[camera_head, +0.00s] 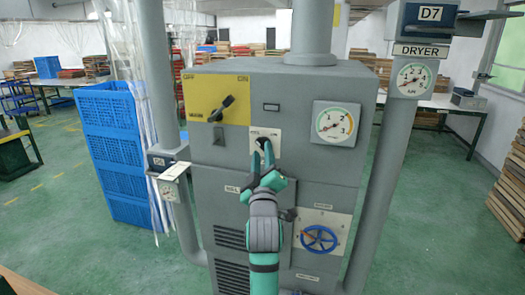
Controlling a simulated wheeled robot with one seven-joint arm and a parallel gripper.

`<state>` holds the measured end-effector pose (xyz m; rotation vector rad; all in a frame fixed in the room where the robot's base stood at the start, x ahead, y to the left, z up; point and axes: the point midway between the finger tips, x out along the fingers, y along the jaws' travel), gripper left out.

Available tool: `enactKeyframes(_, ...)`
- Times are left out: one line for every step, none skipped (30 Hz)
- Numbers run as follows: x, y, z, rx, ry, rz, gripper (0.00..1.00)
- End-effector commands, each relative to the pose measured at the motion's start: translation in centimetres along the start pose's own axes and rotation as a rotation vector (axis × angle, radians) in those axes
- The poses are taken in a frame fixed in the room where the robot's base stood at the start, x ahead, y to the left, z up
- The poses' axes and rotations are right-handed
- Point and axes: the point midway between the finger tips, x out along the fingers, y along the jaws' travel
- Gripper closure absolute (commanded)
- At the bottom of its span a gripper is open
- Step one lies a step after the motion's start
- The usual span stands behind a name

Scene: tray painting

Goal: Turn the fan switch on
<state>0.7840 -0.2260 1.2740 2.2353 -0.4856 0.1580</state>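A grey machine cabinet carries a small white switch plate (257,134) in the middle of its front, with a dark knob or toggle partly hidden by my gripper. The plate's lettering is too small to read. My gripper (267,158), green and black, points up at this plate from below, with its tips at or just in front of it. Whether the tips touch the switch or hold anything cannot be told. Up and left, a black rotary handle (222,108) sits on a yellow panel (201,94) marked OFF and ON; the handle is slanted toward the upper right.
A round gauge (335,124) is right of the plate. A blue handwheel (319,239) is lower right. A grey pipe with a DRYER gauge (413,79) stands at the right. Blue crates (115,150) stand at the left. The green floor around is mostly clear.

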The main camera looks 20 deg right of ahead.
Motion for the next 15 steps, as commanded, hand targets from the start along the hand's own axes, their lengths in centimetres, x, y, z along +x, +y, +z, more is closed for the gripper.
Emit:
enactKeyframes(0.7, 0.1, 0.0, 0.000, 0.000, 0.000, 0.69)
enactKeyframes(1.0, 0.0, 0.0, 0.000, 0.000, 0.000, 0.69)
enactKeyframes(1.4, 0.0, 0.0, 0.000, -0.001, 0.000, 0.69)
enactKeyframes(1.6, 0.1, 0.0, 0.000, 0.000, 0.001, 0.69)
enactKeyframes(1.9, 0.1, 0.0, 0.000, 0.000, 0.001, 0.69)
enactKeyframes(2.1, 0.1, 0.0, 0.000, 0.000, 0.001, 0.69)
enactKeyframes(2.2, 0.1, 0.1, 0.000, 0.000, 0.001, 0.69)
enactKeyframes(2.3, 0.0, 0.1, 0.000, 0.000, 0.001, 0.69)
enactKeyframes(2.4, 0.0, 0.1, 0.000, 0.000, 0.001, 0.69)
enactKeyframes(2.4, 0.0, 0.1, 0.000, -0.001, 0.001, 0.69)
enactKeyframes(2.5, 0.1, 0.1, 0.000, -0.001, 0.001, 0.69)
enactKeyframes(2.5, 0.1, 0.1, 0.000, -0.001, 0.001, 0.69)
enactKeyframes(2.5, 0.1, 0.1, 0.000, -0.001, 0.001, 0.69)
enactKeyframes(2.5, 0.1, 0.1, 0.000, -0.001, 0.001, 0.69)
enactKeyframes(2.5, 0.1, 0.2, 0.000, -0.002, 0.002, 0.69)
